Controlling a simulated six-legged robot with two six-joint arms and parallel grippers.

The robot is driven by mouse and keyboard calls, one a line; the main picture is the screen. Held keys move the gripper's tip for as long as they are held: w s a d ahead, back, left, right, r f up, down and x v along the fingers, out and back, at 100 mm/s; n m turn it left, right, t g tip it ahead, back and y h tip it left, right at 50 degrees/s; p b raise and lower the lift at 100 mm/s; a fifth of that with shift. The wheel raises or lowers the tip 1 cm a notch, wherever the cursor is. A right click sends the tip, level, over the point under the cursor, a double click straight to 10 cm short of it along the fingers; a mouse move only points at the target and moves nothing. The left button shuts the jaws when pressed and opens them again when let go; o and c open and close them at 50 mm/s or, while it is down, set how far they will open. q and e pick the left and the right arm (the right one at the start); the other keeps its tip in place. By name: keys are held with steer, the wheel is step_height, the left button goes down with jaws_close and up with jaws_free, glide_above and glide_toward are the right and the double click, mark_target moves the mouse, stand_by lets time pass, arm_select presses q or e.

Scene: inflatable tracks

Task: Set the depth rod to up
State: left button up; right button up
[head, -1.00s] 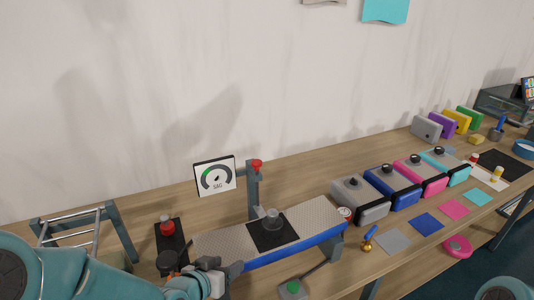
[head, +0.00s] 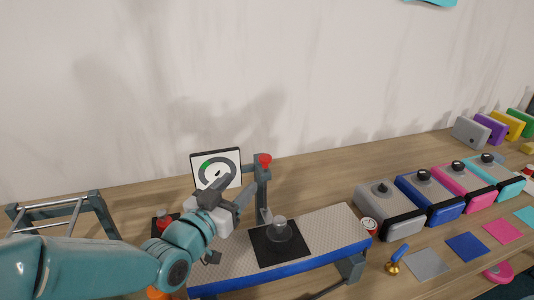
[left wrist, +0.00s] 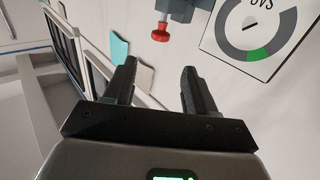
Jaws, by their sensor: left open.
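A grey post (head: 262,190) with a red knob (head: 265,160) on a short arm at its top stands behind the padded track (head: 325,226). I cannot tell for sure which part is the depth rod. A dial sign (head: 232,160) with a green segment is left of the post. My left gripper (head: 238,182) is open and empty, in front of the sign and left of the post, covering part of the sign. In the left wrist view, the red knob (left wrist: 161,33) shows just beyond the open fingers (left wrist: 159,70), apart from them. My right gripper is out of view.
A clear dome on a black pad (head: 281,246) sits on the track. Grey, blue, pink and teal boxes (head: 430,195) stand to the right, with coloured squares (head: 467,247) before them. A metal frame (head: 62,218) stands at left.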

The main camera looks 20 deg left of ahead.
mark_target(262, 160)
arm_select(q)
steer(key=w+p, duration=0.1)
steer(key=w, duration=0.3)
steer(key=w+d+p, duration=0.1)
steer(key=w+p, duration=0.1)
steer(key=w, duration=0.2)
steer(key=w+d+p, duration=0.1)
steer(key=w, duration=0.3)
steer(key=shift+d, duration=0.1)
steer(key=shift+w+d, duration=0.2)
steer(key=shift+w, duration=0.25)
steer(key=shift+s, duration=0.1)
steer(key=shift+a, duration=0.1)
steer(key=shift+c, duration=0.3)
